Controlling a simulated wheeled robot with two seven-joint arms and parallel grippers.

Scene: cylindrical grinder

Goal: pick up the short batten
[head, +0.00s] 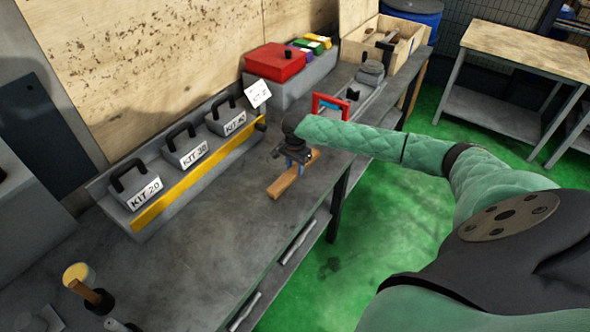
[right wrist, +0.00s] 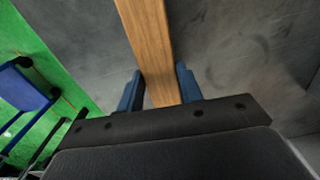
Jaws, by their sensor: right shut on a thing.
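The short batten (head: 283,185) is a light brown wooden strip over the grey bench top, near the bench's front edge. My right gripper (head: 299,162) is above its far end in the head view, pointing down. In the right wrist view the batten (right wrist: 149,45) runs up from between the two blue fingers of my right gripper (right wrist: 158,90), which are shut on it. I cannot tell whether the batten touches the bench or is slightly raised. My left gripper is not in view.
Grey kit boxes with black handles (head: 186,150) stand in a row behind a yellow strip (head: 200,172) at the back. A wooden box (head: 385,45) stands at the far end.

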